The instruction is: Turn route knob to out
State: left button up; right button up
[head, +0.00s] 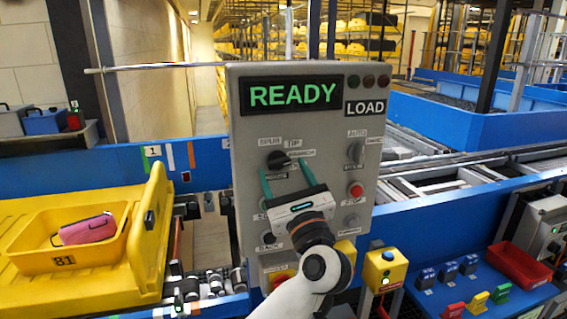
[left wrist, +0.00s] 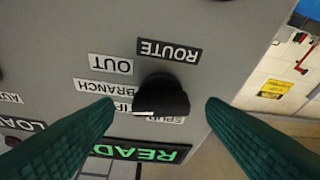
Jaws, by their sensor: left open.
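The route knob (head: 279,160) is a black rotary knob at the upper left of the grey control panel (head: 240,128). In the left wrist view the knob (left wrist: 162,92) appears upside down, with a white mark at its edge on the TIP and SPUR side. The exact label it points to is unclear. The OUT label (left wrist: 110,64) and the ROUTE label (left wrist: 168,51) show beside it. My left gripper (head: 284,169) is open in front of the panel. Its green fingers (left wrist: 158,106) stand either side of the knob, with gaps visible. My right gripper is out of view.
The panel also carries a READY display (head: 292,95), a LOAD label (head: 365,107), a second black knob (head: 356,152) and a red button (head: 356,189). A yellow tray (head: 68,262) holding a pink item stands at left. A yellow button box (head: 385,270) is below right.

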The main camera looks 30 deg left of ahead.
pick_arm(q)
jog(key=shift+w+a+r, duration=0.2)
jog(key=shift+w+a, duration=0.05)
jog(key=shift+a, duration=0.25)
jog(key=c, duration=1)
jog(key=shift+m+p, duration=0.3)
jog(key=shift+p, duration=0.05)
jog(key=shift+m+t+h+p, duration=0.4)
jog(key=shift+m+p, duration=0.05)
jog(key=shift+m, duration=0.25)
jog(key=m+t+h+p, duration=0.1)
jog(key=m+p, duration=0.1)
jog(key=m+t+h+p, duration=0.1)
jog(key=m+p, duration=0.1)
jog(key=m, duration=0.1)
jog(key=m+t+h+p, duration=0.1)
jog(key=m+p, duration=0.1)
jog(key=p, duration=0.1)
jog(key=shift+s+a+r+m, duration=0.1)
jog(key=shift+s+r+m, duration=0.1)
jog(key=shift+r+m, duration=0.1)
jog(key=shift+f+m+h+p, duration=0.25)
jog(key=shift+m+h+p, duration=0.25)
jog(key=shift+m+p, duration=0.65)
